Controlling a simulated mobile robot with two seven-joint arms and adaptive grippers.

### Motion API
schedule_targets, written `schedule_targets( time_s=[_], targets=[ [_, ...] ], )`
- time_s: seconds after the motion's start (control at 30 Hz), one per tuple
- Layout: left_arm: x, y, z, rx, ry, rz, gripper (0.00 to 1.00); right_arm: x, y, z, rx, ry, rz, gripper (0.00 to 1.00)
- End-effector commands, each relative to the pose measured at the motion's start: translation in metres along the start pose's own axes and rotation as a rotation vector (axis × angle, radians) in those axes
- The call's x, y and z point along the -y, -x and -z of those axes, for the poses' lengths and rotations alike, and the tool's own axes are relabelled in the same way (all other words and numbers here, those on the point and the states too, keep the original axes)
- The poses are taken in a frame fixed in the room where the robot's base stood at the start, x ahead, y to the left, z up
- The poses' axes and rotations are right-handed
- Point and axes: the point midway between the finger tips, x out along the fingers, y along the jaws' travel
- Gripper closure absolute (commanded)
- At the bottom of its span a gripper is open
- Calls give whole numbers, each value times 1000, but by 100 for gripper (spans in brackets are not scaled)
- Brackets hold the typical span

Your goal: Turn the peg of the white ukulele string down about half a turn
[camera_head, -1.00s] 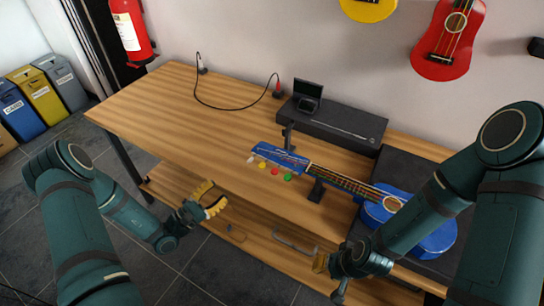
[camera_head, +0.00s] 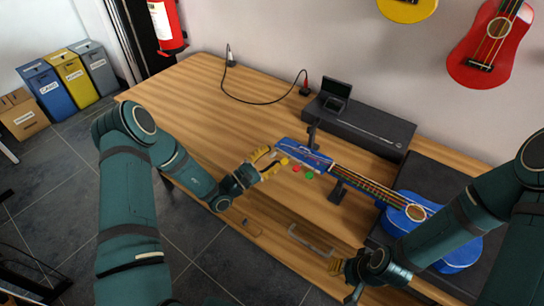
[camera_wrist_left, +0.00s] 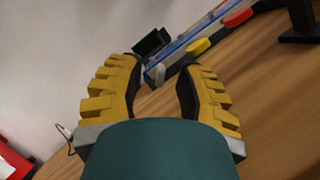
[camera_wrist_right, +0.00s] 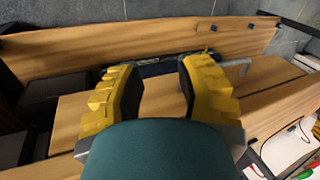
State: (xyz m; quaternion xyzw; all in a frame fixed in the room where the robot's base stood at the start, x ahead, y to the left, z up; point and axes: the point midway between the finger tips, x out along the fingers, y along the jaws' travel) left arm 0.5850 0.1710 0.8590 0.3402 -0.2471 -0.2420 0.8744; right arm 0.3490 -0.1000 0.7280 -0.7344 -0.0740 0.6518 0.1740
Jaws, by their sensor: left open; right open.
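The blue ukulele (camera_head: 459,252) lies on the table, with its headstock (camera_head: 300,150) pointing left over a black stand. Yellow (camera_head: 284,161), red (camera_head: 297,168) and green (camera_head: 309,176) pegs stick out along the headstock's front edge. My left gripper (camera_head: 269,163) is open at the headstock's left end. In the left wrist view, the white peg (camera_wrist_left: 157,74) shows ahead, between the open fingers (camera_wrist_left: 160,82) and apart from them. In the head view the gripper largely hides this peg. My right gripper (camera_head: 341,268) is open and empty, low near the table's front edge.
A black case (camera_head: 365,125) with a small open black box (camera_head: 335,96) stands at the back. A black cable (camera_head: 253,101) lies behind the left gripper. The table's left part is clear. Red and yellow ukuleles hang on the wall.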

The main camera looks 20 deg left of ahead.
Motion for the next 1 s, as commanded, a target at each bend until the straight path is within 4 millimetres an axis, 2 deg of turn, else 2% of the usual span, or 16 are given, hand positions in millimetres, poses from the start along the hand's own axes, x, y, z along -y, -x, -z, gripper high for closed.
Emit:
schedule_targets(
  time_s=[0.1,0.37,0.4,0.47,0.5,0.53,1.0],
  targets=[
    [0,-6,-1,1,0,0,65,0,-1,0,-1,0,0,65],
    [0,-8,0,0,1,-1,65,0,-1,0,-1,0,0,65],
    [0,-8,0,0,1,-1,62,0,-1,0,-1,0,0,65],
    [0,-8,0,0,1,0,83,0,-1,0,-1,0,0,65],
    [0,-7,0,0,1,0,97,0,-1,0,-1,0,0,65],
    [0,-7,0,0,1,0,100,0,-1,0,-1,0,0,65],
    [0,-8,-1,1,-18,7,100,0,0,0,0,0,0,65]
  ],
)
